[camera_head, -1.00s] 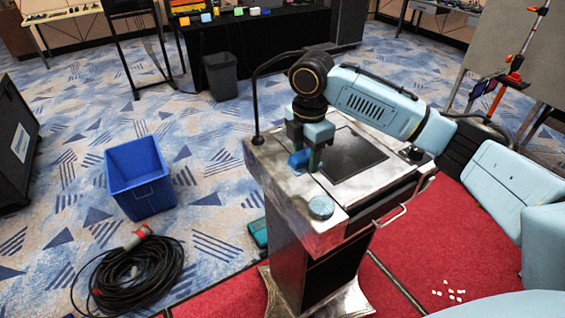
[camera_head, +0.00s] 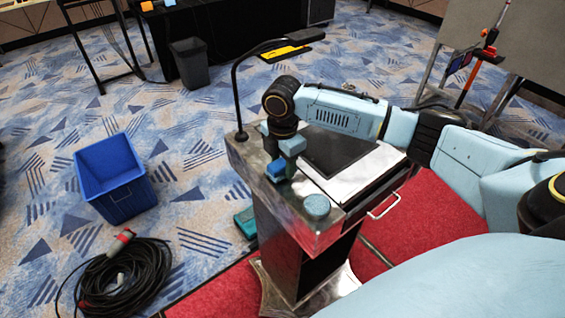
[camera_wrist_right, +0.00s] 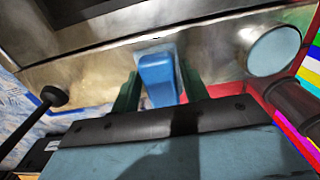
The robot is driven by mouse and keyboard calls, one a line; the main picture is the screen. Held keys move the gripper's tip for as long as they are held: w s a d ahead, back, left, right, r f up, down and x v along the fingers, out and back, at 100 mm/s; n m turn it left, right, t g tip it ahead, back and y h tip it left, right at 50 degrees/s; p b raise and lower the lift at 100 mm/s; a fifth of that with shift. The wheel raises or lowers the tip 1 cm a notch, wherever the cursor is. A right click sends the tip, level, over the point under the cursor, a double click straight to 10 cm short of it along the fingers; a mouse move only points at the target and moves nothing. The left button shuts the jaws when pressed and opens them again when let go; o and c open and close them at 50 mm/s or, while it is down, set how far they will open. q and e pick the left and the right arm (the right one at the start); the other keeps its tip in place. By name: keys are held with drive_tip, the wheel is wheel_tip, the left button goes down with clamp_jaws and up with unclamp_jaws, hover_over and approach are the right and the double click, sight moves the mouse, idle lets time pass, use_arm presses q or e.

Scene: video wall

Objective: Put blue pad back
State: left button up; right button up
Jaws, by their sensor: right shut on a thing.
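The blue pad (camera_head: 276,170) is a small bright blue block at the left edge of the lectern top (camera_head: 320,238). My right gripper (camera_head: 284,172) is shut on it from above. In the right wrist view, the pad (camera_wrist_right: 158,80) sits between the two dark green fingers of my right gripper (camera_wrist_right: 160,92). A pale bluish square patch of the lectern strip shows just behind it. I cannot tell whether the pad touches the surface. My left gripper is not in view.
A round light blue disc (camera_head: 317,206) lies at the lectern's near corner. A thin gooseneck (camera_head: 235,90) rises at its far left corner. A blue bin (camera_head: 113,180), a coiled black cable (camera_head: 125,280) and a grey bin (camera_head: 188,64) stand on the carpet.

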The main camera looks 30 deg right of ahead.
sight(283, 161)
drive_tip(key=shift+f, duration=0.4)
drive_tip(key=o, duration=1)
drive_tip(key=shift+c, duration=0.2)
use_arm(q)
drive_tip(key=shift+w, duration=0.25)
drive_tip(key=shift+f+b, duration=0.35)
drive_tip(key=shift+b, duration=0.05)
use_arm(e)
wheel_tip(283, 161, up, 12)
drive_tip(key=shift+r, duration=0.2)
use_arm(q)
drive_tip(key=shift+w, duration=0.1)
